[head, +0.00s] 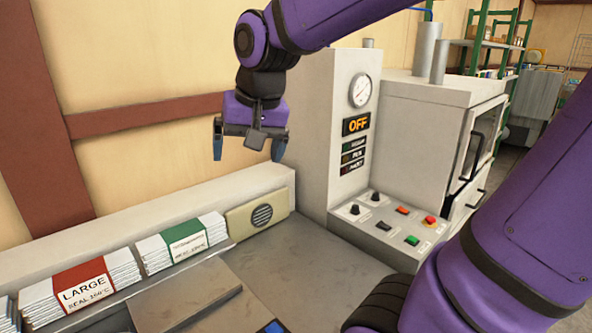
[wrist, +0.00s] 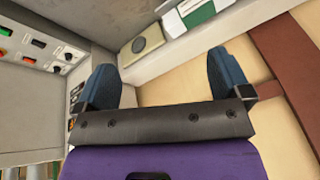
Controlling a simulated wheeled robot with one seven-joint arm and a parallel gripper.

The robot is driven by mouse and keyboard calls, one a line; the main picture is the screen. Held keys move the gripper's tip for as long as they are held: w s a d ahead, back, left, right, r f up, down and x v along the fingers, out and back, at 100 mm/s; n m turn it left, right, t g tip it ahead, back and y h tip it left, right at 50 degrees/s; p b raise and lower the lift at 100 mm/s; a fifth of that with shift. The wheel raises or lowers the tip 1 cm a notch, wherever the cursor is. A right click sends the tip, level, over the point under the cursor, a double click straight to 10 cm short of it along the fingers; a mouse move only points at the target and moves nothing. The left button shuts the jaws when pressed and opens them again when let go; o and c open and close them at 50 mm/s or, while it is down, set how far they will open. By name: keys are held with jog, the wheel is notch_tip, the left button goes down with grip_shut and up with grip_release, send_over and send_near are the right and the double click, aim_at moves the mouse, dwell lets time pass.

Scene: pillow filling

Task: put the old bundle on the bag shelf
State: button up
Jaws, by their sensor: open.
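Two bundles of white bags stand on the bag shelf (head: 50,302) along the wall. One bundle (head: 83,285) has a red band reading LARGE. The other bundle (head: 181,245) has a green band, and part of it shows at the top of the wrist view (wrist: 198,12). A sliver of a further stack (head: 6,312) shows at the left edge. I cannot tell which is the old bundle. My gripper (head: 248,148) is open and empty, pointing down, high above the shelf's far end. Both blue fingers of my gripper (wrist: 162,85) show in the wrist view with nothing between them.
A beige box with a round grille (head: 260,214) sits right of the green-banded bundle. A grey machine (head: 335,130) with an OFF display and button panel (head: 390,222) stands to the right. A flat grey plate (head: 185,293) lies in front of the shelf. The grey worktop (head: 300,265) has clear room.

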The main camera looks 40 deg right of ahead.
jog(key=s+n+t, duration=0.1)
jog(key=s+n, duration=0.4)
jog(key=s, duration=0.6)
jog(key=shift+d+f, duration=0.4)
jog(key=shift+d, duration=0.05)
